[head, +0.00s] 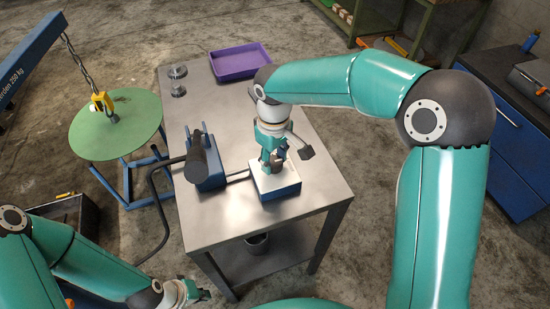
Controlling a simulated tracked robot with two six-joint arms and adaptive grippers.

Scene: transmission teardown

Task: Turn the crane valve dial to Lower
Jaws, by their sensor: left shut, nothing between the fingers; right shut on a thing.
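The crane valve box (278,186), blue with a pale top, stands on the metal table near its front right. My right gripper (272,163) points down over the box and is shut on the dial on its top. The gripper hides most of the dial, so I cannot read its setting. My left gripper (200,293) is shut and empty at the bottom left, low in front of the table and apart from everything. The crane's blue boom (30,62) comes in at the upper left, with a chain and a yellow hook (103,102) over a round green table.
A blue hand pump (205,165) with a dark cylinder and a hose stands left of the box. A purple tray (240,61) and small metal parts (178,72) lie at the table's back. The green round table (90,135) stands left. A blue cabinet (510,150) is at right.

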